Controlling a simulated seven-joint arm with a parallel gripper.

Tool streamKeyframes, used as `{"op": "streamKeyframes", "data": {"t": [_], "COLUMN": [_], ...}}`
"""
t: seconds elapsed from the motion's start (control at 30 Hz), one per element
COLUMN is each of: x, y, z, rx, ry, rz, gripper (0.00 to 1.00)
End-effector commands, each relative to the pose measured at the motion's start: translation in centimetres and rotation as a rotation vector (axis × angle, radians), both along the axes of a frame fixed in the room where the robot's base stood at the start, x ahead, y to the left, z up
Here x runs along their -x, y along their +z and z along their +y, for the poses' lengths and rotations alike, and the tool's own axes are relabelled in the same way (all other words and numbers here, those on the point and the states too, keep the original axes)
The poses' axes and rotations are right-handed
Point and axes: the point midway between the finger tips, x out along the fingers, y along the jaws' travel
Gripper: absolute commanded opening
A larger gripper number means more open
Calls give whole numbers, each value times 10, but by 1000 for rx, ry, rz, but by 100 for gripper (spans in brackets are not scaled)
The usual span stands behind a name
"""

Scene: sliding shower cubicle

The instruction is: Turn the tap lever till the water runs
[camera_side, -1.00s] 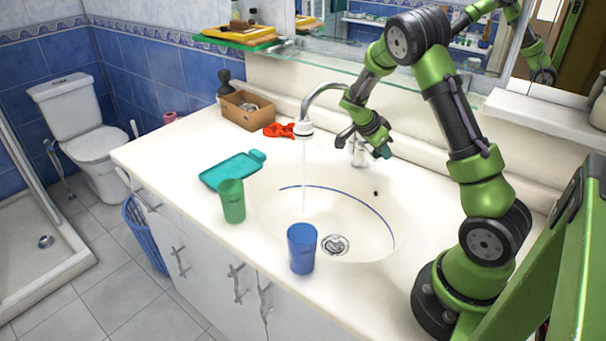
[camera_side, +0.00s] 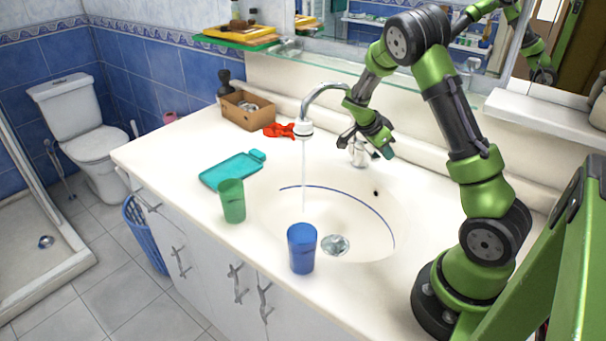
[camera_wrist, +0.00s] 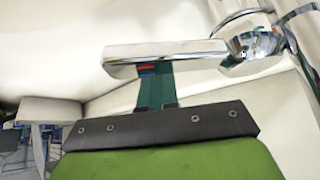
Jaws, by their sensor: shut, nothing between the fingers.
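The chrome tap spout (camera_side: 325,90) arches over the basin (camera_side: 350,225), and a thin stream of water (camera_side: 303,175) falls from its white-ringed end. The chrome tap lever (camera_wrist: 165,54) crosses the upper middle of the wrist view. My gripper (camera_side: 387,152) is low beside the tap body (camera_side: 359,157), at the back of the basin. In the wrist view its teal fingers (camera_wrist: 156,92) are shut and empty, just below the lever and partly hidden by it. Whether they touch it I cannot tell.
A blue cup (camera_side: 302,248) stands at the basin's front edge. A red item (camera_side: 279,131) and cardboard box (camera_side: 247,112) stand behind. A glass shelf (camera_side: 300,58) runs above.

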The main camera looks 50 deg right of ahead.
Motion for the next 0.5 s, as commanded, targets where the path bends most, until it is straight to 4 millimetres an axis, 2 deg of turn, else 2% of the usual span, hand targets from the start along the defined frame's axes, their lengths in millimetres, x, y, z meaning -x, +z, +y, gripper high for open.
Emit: {"op": "streamKeyframes", "data": {"t": [0.17,0.5], "x": [2,2], "y": [5,46], "z": [-4,-4], "rx": [1,2], "ry": [0,1], "rz": [-1,-3], "gripper": [0,0]}}
